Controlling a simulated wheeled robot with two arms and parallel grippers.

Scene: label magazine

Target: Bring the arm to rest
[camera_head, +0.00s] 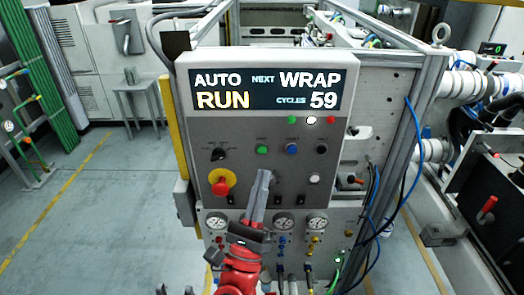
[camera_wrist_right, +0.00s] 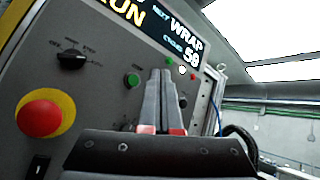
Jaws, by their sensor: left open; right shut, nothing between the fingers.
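My right gripper (camera_head: 264,176) reaches up from the bottom in front of the grey control panel (camera_head: 345,165). Its grey fingers are shut with nothing between them. In the right wrist view the closed fingers (camera_wrist_right: 160,75) point at the panel, close to the green button (camera_wrist_right: 132,80). I cannot tell whether the tips touch the panel. My left gripper (camera_head: 175,290) shows only as two dark tips, apart, at the bottom edge; it is open and appears empty. The panel's display (camera_head: 264,90) reads AUTO, RUN, NEXT WRAP, CYCLES 59.
A red emergency knob on a yellow disc (camera_head: 221,184) is left of the right gripper's fingers. A black selector (camera_head: 218,154), a blue button (camera_head: 292,149) and a white button (camera_head: 314,180) are nearby. Gauges (camera_head: 317,223) and hoses sit below. Open floor (camera_head: 95,225) lies left.

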